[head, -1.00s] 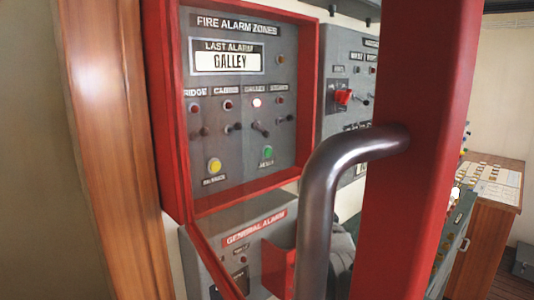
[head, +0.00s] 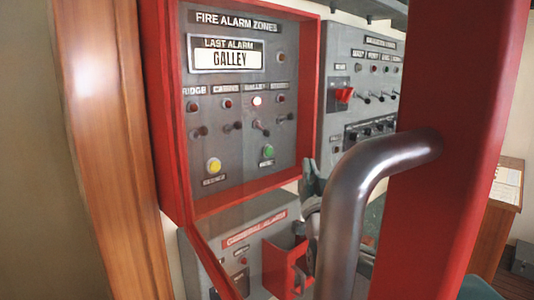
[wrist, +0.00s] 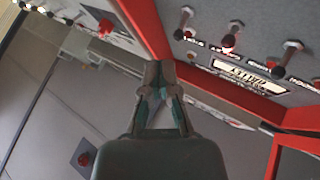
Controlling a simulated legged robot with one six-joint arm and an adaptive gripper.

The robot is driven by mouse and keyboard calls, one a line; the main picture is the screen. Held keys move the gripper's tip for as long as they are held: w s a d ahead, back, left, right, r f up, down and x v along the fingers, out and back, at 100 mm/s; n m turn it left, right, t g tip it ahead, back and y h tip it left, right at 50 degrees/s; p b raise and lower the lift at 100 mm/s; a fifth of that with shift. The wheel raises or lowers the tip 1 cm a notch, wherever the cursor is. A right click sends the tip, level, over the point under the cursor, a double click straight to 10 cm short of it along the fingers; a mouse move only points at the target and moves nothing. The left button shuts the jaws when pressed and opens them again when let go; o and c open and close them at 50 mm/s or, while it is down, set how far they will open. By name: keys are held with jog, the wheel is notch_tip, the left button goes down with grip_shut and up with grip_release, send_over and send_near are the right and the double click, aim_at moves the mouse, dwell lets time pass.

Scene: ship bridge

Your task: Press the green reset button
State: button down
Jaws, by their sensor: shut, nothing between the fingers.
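The green button (head: 268,151) is at the lower right of the grey fire alarm panel (head: 232,130) in the head view, with a small label below it. A yellow button (head: 214,166) is to its left. My gripper (head: 310,178) shows just outside the panel's red frame, right of and lower than the green button, partly hidden by a metal handle. In the wrist view my gripper (wrist: 160,70) is shut and empty, its fingertips together near a red frame edge. I cannot make out the green button in the wrist view.
An open red door (head: 425,190) with a bent metal handle (head: 345,200) fills the right foreground. A general alarm box (head: 245,240) is below the panel. Another grey switch panel (head: 362,85) with a red switch stands to the right. A wooden post (head: 115,150) is at left.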

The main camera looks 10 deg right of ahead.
jog(key=w+a, duration=0.1)
jog(key=w, duration=0.1)
jog(key=w+a, duration=0.3)
jog(key=w, duration=0.2)
jog(key=shift+w+a, duration=0.1)
jog(key=shift+a, duration=0.3)
jog(key=shift+r, duration=0.1)
dwell(1.0)
jog(key=shift+w+a, duration=0.25)
jog(key=shift+w, duration=0.1)
dwell(0.4)
